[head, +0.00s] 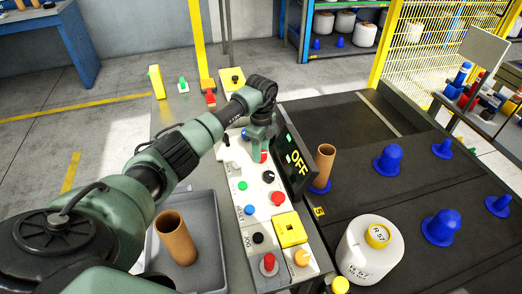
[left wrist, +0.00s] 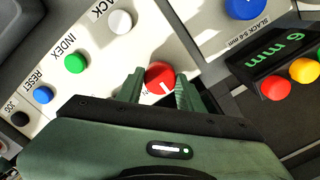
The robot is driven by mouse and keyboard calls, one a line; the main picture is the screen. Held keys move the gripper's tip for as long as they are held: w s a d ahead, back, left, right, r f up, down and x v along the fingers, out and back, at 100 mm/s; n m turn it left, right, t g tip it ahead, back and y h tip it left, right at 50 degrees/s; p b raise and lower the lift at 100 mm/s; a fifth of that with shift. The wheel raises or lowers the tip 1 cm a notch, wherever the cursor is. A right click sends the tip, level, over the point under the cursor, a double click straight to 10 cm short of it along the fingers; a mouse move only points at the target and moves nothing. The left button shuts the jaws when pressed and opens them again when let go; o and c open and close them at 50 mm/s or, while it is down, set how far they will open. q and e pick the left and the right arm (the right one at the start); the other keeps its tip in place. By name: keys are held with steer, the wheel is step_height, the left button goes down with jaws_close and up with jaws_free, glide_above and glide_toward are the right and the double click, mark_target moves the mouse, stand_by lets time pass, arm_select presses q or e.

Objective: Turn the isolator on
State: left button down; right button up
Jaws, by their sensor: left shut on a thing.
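In the head view my left gripper (head: 262,147) reaches down to the far part of the panel and mostly hides the knob (head: 263,156). The knob's label is mostly covered. My right gripper is not in view.
Nearby panel controls include a black knob (head: 268,176), a green button (head: 242,186), a blue button (head: 249,210) and a red button (head: 278,198). A grey tray (head: 212,230) with a brown tube (head: 175,237) stands left. Blue pegs (head: 388,160) and a yarn bobbin (head: 370,250) stand right.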

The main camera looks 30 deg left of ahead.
arm_select(q)
steer(key=m, duration=0.4)
steer(key=shift+m+b, duration=0.4)
steer(key=m+b, duration=0.1)
steer(key=m, duration=0.3)
steer(key=shift+m, duration=0.3)
steer(key=m+b, duration=0.1)
steer(key=m, duration=0.3)
steer(key=shift+m+b, duration=0.45)
steer(key=shift+m, duration=1.65)
steer(key=c, duration=0.9)
jaws_free()
